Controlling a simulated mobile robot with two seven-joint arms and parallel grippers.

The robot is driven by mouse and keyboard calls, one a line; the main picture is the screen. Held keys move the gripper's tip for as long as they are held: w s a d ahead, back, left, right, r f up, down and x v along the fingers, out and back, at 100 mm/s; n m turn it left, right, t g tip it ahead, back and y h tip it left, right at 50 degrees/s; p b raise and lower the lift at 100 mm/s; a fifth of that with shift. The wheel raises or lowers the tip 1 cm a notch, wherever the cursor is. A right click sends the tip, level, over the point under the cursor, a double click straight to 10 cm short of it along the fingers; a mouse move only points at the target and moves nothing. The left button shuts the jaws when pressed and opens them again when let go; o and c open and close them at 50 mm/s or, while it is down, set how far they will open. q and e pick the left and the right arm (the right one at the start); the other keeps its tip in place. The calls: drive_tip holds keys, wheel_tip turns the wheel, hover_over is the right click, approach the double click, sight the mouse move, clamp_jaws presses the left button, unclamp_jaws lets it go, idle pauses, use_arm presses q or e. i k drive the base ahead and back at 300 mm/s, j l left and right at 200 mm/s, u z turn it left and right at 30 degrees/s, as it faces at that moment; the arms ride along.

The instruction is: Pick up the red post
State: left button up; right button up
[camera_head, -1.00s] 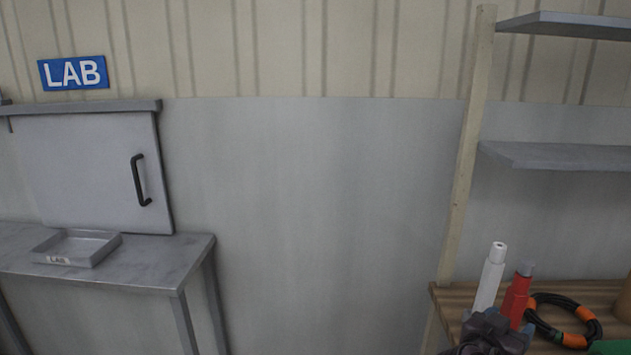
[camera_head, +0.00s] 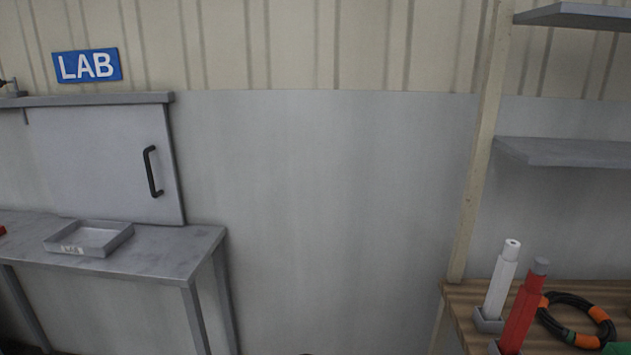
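The red post (camera_head: 525,310) is a red shaft with a grey top end. It stands upright, leaning slightly in the picture, on the wooden bench at the lower right. Its foot is cut off by the frame's bottom edge, beside a grey holder (camera_head: 494,348). A white post (camera_head: 502,280) stands just behind it and to its left, in a grey square holder (camera_head: 488,320). Neither of my grippers is in view. A tiny dark sliver at the bottom edge near the middle is too small to identify.
A coiled black and orange hose (camera_head: 604,325) lies right of the red post on the wooden bench (camera_head: 463,295). Grey shelves (camera_head: 570,152) hang above, with a wooden upright (camera_head: 478,170). A grey table (camera_head: 165,252) with a LAB tray (camera_head: 90,238) stands at the left.

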sight(527, 298)
drive_tip(key=z, duration=1.25)
